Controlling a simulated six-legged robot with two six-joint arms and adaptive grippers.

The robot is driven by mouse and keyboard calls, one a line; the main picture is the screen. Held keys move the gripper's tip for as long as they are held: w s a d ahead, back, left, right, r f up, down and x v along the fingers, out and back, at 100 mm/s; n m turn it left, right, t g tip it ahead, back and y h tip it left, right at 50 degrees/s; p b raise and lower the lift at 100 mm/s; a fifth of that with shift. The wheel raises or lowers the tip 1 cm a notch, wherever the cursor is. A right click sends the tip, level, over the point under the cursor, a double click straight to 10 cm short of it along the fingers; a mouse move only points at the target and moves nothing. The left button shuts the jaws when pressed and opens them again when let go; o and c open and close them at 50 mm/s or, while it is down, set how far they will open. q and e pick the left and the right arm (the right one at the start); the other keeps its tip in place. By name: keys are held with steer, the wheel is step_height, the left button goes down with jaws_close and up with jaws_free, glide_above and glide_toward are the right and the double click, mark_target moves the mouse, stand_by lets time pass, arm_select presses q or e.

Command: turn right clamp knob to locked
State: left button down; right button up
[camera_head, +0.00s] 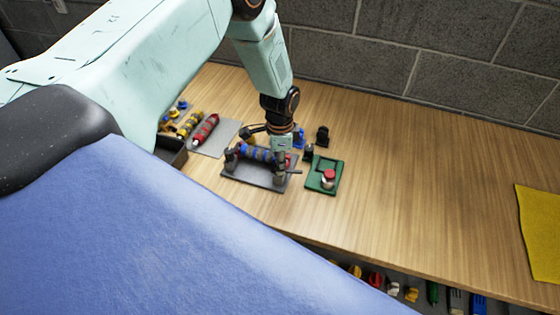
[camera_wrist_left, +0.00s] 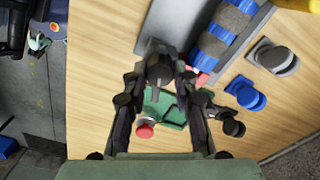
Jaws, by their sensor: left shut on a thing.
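A grey fixture plate (camera_head: 236,174) on the wooden table carries a blue roller with grey bands (camera_head: 258,154). My left gripper (camera_head: 281,167) comes down from above at the right end of this fixture. In the left wrist view its two dark fingers (camera_wrist_left: 160,82) are closed around the dark grey right clamp knob (camera_wrist_left: 159,68), at the end of the plate (camera_wrist_left: 168,20). The fingers partly hide the knob in the head view, and I cannot tell its turn position. The roller (camera_wrist_left: 220,40) lies beside the fingers in the wrist view. My right gripper is not in view.
A green tray (camera_head: 318,186) with a red-topped button (camera_head: 328,176) sits just right of the fixture. Blue (camera_head: 298,138) and black (camera_head: 322,136) small parts stand behind. A grey mat with a red roller (camera_head: 206,129) is left. A yellow cloth (camera_head: 540,230) lies far right; the table between is clear.

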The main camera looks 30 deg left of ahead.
arm_select(q)
steer(key=n, duration=0.3)
steer(key=shift+n, duration=0.4)
steer(key=n, duration=0.3)
steer(key=shift+n+p, duration=0.3)
steer(key=shift+p, duration=0.1)
steer(key=n, duration=0.3)
steer(key=shift+s+n+p, duration=0.1)
steer(key=shift+n+p, duration=0.2)
steer(key=shift+p, duration=0.05)
steer(key=shift+n+p, duration=0.35)
steer(key=shift+n, duration=1.55)
steer(key=c, duration=1.1)
jaws_free()
steer(key=shift+o, duration=0.2)
steer(key=shift+r, duration=0.1)
